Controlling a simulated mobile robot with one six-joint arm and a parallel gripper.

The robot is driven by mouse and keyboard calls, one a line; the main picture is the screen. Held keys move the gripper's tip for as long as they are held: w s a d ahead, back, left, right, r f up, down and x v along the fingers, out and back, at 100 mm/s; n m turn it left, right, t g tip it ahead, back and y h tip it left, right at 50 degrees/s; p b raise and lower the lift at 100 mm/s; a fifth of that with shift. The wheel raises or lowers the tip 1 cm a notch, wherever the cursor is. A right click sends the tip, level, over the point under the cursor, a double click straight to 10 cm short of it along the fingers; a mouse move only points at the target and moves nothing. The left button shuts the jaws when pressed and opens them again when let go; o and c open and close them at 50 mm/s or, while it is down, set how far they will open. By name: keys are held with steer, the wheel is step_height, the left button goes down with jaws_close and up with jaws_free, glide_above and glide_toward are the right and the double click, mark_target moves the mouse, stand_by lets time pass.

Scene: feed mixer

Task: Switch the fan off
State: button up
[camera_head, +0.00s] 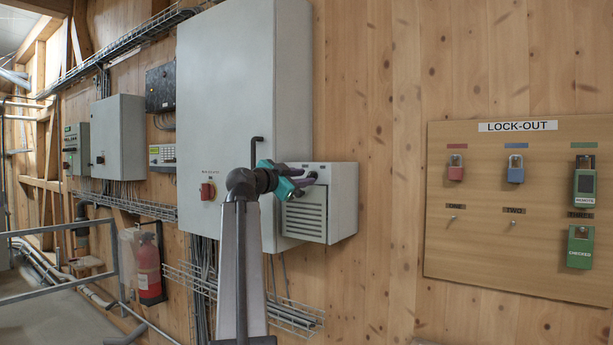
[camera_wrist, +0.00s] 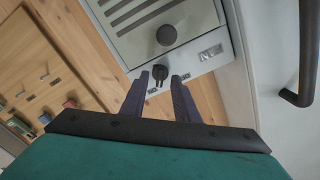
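The fan unit is a pale grey box with a louvred front (camera_head: 306,220), mounted on the wall beside the large grey cabinet. In the wrist view its panel (camera_wrist: 133,50) carries a small dark rotary switch (camera_wrist: 159,73) with small labels near it, and a larger round black knob (camera_wrist: 167,35). My gripper (camera_head: 308,178) is at the top front of the unit and partly hides its controls in the head view. In the wrist view my gripper (camera_wrist: 160,78) is open, its two fingers on either side of the small switch. I cannot tell whether they touch it or which way it is set.
The large grey cabinet (camera_head: 235,100) has a red rotary switch (camera_head: 207,191) and a black handle (camera_wrist: 297,97) close by my gripper. A lock-out board (camera_head: 480,250) with padlocks hangs on the right. A wire cable tray (camera_head: 295,318) runs below. A fire extinguisher (camera_head: 149,268) hangs left.

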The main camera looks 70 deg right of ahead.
mark_target(311, 176)
steer(key=shift+x, duration=1.1)
jaws_close()
steer(key=shift+f+n, duration=0.1)
steer(key=shift+n, duration=0.4)
steer(key=shift+s+n+p, duration=0.1)
steer(key=shift+n+p, duration=0.25)
steer(key=shift+n, duration=6.15)
